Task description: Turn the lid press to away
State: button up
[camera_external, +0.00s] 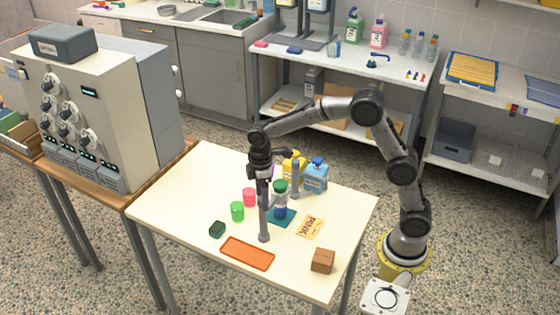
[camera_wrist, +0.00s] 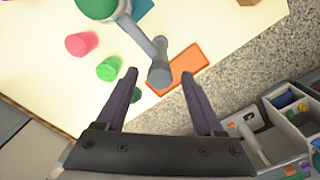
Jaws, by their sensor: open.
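A grey bar with a thick rounded end (camera_external: 264,225), which I take as part of the lid press, stands in front of my gripper; it also shows in the wrist view (camera_wrist: 159,72). A jar with a green lid (camera_external: 281,187) stands beside it on a teal base, with a short grey post (camera_external: 295,178) behind. The green lid (camera_wrist: 96,6) is cut off at the top of the wrist view. My gripper (camera_external: 263,178) points down above the table. Its fingers (camera_wrist: 158,76) are open, with the bar's thick end seen between the tips; I cannot tell whether they touch.
An orange tray (camera_external: 247,254) lies at the front. Green (camera_external: 237,211) and pink (camera_external: 250,197) cups and a dark green block (camera_external: 217,229) are left. A printed card (camera_external: 310,227) and brown box (camera_external: 323,261) are right. Yellow (camera_external: 294,162) and blue (camera_external: 314,178) bottles stand behind.

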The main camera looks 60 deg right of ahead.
jog(key=shift+f, duration=0.45)
jog(key=shift+c, duration=0.2)
grip_shut()
jog(key=shift+r, duration=0.1)
dwell(0.9)
